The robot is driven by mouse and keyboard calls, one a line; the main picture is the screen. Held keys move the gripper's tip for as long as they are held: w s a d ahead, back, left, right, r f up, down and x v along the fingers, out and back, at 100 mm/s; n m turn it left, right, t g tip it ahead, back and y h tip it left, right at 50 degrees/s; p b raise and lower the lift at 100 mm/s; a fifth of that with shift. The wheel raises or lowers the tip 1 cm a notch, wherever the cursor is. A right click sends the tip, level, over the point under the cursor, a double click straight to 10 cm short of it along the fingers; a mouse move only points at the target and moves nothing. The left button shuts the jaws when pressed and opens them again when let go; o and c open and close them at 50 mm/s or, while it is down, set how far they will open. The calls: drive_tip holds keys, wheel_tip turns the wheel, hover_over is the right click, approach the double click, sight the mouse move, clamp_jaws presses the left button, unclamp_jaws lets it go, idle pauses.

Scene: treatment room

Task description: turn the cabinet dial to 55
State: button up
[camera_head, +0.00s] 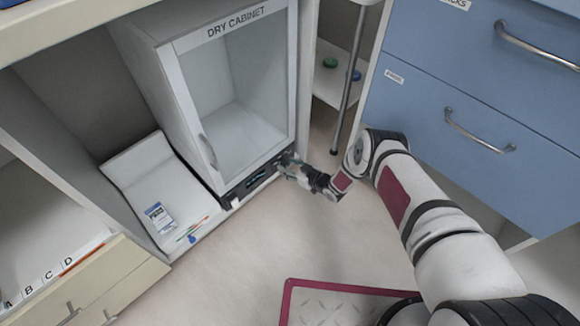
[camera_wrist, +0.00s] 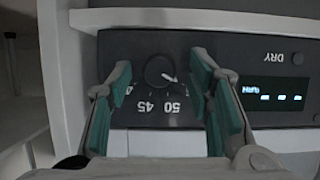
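The dry cabinet (camera_head: 185,100) stands in the shelf unit, its glass door closed. In the wrist view its dark control panel (camera_wrist: 225,50) appears upside down. The round black dial (camera_wrist: 158,70) has a white pointer aimed to the lower right, near and slightly past the 50 mark. The 45 and 50 are readable; marks farther to either side are mostly covered by my fingers. My gripper (camera_wrist: 161,68) is open, with one teal-padded finger on each side of the dial and visible gaps between. In the head view my gripper (camera_head: 287,170) covers the dial.
A lit display (camera_wrist: 270,92) sits on the panel beside the right finger. A white tray (camera_head: 140,165) with a labelled packet is left of the cabinet. Blue drawers (camera_head: 450,120) stand at right. A red-edged mat (camera_head: 335,290) lies on the floor.

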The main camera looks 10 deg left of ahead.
drive_tip(key=v, duration=1.2)
drive_tip(key=shift+r, duration=0.1)
idle(0.4)
